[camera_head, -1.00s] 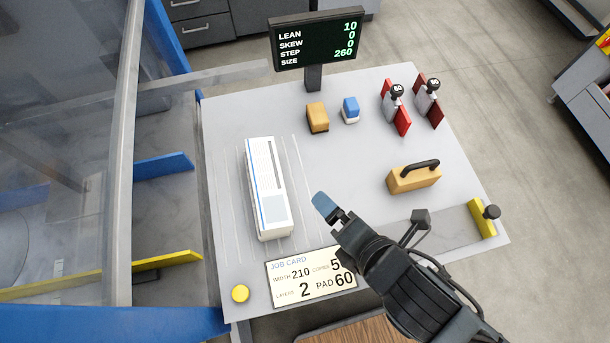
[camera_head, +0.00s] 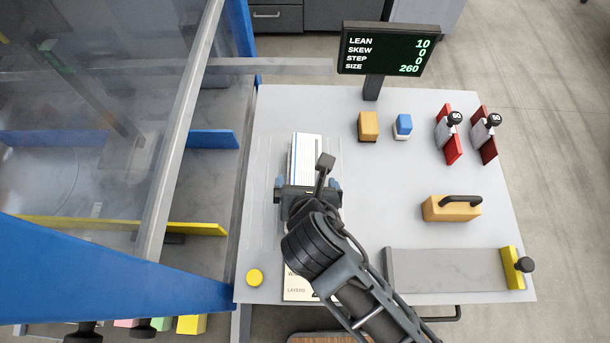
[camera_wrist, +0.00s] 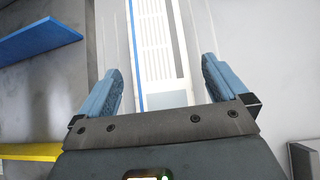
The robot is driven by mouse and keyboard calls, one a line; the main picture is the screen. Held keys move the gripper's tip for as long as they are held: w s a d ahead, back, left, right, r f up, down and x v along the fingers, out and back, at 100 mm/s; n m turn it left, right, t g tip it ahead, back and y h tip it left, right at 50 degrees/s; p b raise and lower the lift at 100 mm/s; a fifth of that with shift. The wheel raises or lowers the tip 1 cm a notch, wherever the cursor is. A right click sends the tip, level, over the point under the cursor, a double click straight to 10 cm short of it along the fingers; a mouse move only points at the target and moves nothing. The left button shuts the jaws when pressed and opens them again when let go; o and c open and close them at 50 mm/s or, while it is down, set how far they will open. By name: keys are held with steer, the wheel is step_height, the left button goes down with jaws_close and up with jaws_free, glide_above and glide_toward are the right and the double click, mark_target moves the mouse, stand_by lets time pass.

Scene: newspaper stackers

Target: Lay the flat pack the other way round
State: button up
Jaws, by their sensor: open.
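The flat pack (camera_head: 306,158) is a long white stack with a blue stripe along its left side. It lies on the light grey table, its length running away from me. My gripper (camera_head: 307,186) is over its near end, and my arm hides that end in the head view. In the wrist view the pack (camera_wrist: 158,50) lies between the two blue fingers of my gripper (camera_wrist: 163,85). The fingers are open, one on each side, with a visible gap to the pack on both sides.
The job card (camera_head: 297,285) is partly hidden under my arm. A yellow button (camera_head: 255,278) is at the near left. A tan block with a handle (camera_head: 451,208), red clamps (camera_head: 447,140) and a display (camera_head: 388,52) stand right and behind. A blue frame (camera_head: 110,265) borders the left.

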mark_target(305, 180)
steer(key=shift+x, duration=1.25)
steer(key=shift+c, duration=0.4)
steer(key=shift+r, duration=0.1)
steer(key=c, duration=1.4)
